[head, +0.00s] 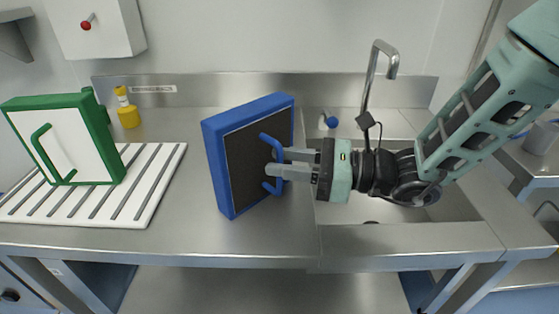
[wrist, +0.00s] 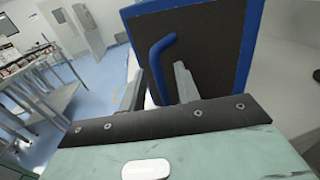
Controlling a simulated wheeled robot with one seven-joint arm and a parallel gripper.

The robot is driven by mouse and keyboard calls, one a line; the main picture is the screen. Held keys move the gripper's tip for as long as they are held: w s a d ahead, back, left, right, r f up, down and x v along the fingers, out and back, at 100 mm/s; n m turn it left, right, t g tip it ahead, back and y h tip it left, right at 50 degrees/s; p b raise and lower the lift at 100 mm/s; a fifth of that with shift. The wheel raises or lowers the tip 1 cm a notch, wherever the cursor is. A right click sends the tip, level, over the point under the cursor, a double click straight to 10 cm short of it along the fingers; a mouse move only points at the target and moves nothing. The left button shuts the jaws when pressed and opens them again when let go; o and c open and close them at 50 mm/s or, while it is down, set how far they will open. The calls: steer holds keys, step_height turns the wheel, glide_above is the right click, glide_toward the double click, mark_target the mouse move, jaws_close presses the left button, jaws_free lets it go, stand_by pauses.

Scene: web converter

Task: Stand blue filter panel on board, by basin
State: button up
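The blue filter panel (head: 213,158), a blue frame with a dark face, is upright on or just above the steel counter between board and basin; base contact is unclear. Its blue handle (head: 271,188) faces my gripper (head: 269,162). My fingers reach to either side of the handle. In the wrist view, the handle (wrist: 159,70) lies between the fingers of my gripper (wrist: 160,75), with gaps visible, so the gripper looks open. The white grooved board (head: 152,190) lies at left. The basin (head: 455,207) is at right, partly hidden by my arm.
A green-framed panel (head: 107,140) with a white face stands on the board's back left. A yellow bottle (head: 128,114) is behind the board. A tap (head: 372,75) rises behind the basin. The board's right part is clear.

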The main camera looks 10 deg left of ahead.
steer(key=d+b, duration=0.1)
steer(key=d, duration=1)
steer(key=s+d+f+n+g+h, duration=0.1)
steer(key=s+n+g+h, duration=0.2)
steer(key=s+n+h, duration=0.45)
steer(key=s+d+f+n+g+h, duration=0.25)
steer(key=s+n+g, duration=0.2)
steer(key=s, duration=0.55)
steer(key=d+f+n+t+h, duration=0.1)
steer(key=d+n+t+h, duration=0.6)
steer(key=n, duration=0.6)
steer(key=shift+w+d+f+t, duration=0.2)
steer(key=shift+w+d+t, duration=0.3)
steer(key=shift+d, duration=0.35)
steer(key=shift+s, duration=0.1)
